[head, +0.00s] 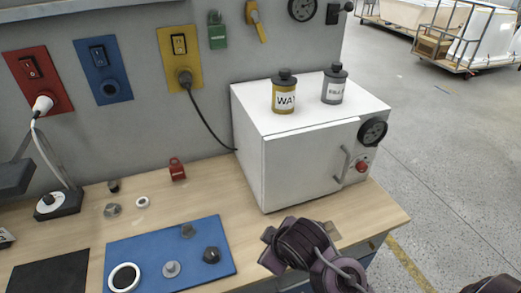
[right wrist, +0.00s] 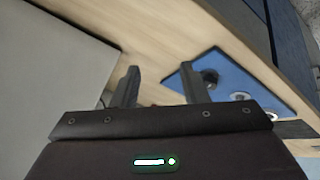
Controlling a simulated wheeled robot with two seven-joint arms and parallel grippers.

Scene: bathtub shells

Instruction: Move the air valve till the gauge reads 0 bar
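A round black gauge (head: 302,9) sits on the grey wall panel at the top of the head view, partly cut off; its reading is too small to tell. Left of it is a yellow lever handle (head: 257,22), hanging down and slightly tilted. Right of it is a black fitting with a small knob (head: 336,12). I cannot tell for certain which is the air valve. My right gripper (right wrist: 157,82) is open and empty over the bench in the right wrist view. In the head view my right arm is in front of the white oven, well below the wall fittings. My left gripper is not visible.
The white oven (head: 310,165) carries a yellow canister (head: 284,95) and a grey canister (head: 334,86). A blue mat (head: 140,245) with small parts lies on the bench. A black cable (head: 212,128) runs from the yellow socket plate. Open floor (head: 440,170) is at right.

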